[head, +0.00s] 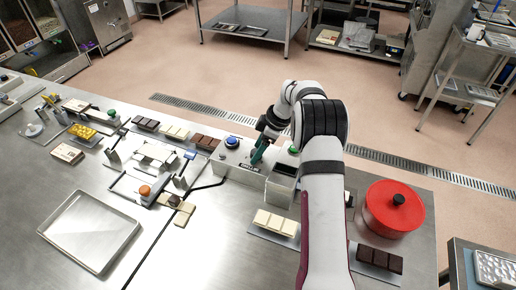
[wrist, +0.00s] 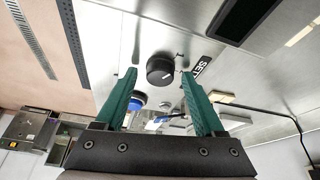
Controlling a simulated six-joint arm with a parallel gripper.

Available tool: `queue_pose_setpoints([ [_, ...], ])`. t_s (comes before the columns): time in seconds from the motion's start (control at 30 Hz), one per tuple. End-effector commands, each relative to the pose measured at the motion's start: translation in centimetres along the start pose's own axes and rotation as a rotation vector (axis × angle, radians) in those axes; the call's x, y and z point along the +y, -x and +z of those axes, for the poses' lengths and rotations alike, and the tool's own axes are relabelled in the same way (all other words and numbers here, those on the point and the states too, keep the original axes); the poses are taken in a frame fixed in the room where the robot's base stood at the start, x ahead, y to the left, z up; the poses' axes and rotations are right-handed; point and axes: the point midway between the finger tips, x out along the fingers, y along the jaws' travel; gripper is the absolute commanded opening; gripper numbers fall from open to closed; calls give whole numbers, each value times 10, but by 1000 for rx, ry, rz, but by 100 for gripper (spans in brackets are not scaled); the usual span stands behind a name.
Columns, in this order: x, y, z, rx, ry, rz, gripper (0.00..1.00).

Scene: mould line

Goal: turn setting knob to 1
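The setting knob (wrist: 160,68) is round and black, with a short white pointer mark on its face, on a pale metal panel beside a black "SET" label (wrist: 202,66) in the wrist view. The scale numbers are too small to read. My gripper (wrist: 158,75) has green fingers, spread apart on both sides of the knob with visible gaps, so it does not grip it. In the head view my gripper (head: 259,150) is over the control box (head: 226,163), and the knob cannot be made out there.
A blue button (head: 232,142) and a green button (head: 293,150) are on the box, with a dark screen (head: 285,169) near. A red pot (head: 394,208) stands at the right. Chocolate bars (head: 275,223) and an empty tray (head: 90,230) lie on the steel table.

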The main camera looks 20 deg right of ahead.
Motion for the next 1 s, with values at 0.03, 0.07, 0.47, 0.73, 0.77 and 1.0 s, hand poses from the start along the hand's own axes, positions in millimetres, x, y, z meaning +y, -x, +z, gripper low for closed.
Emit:
queue_pose_setpoints([
  [0.03,0,0,0,0,0,0,74],
  [0.07,0,0,0,0,0,0,74],
  [0.47,1,26,-1,1,0,4,74],
  [0.73,1,111,0,0,0,6,74],
  [0.77,1,119,0,0,0,6,74],
  [1.0,0,156,0,0,0,1,74],
])
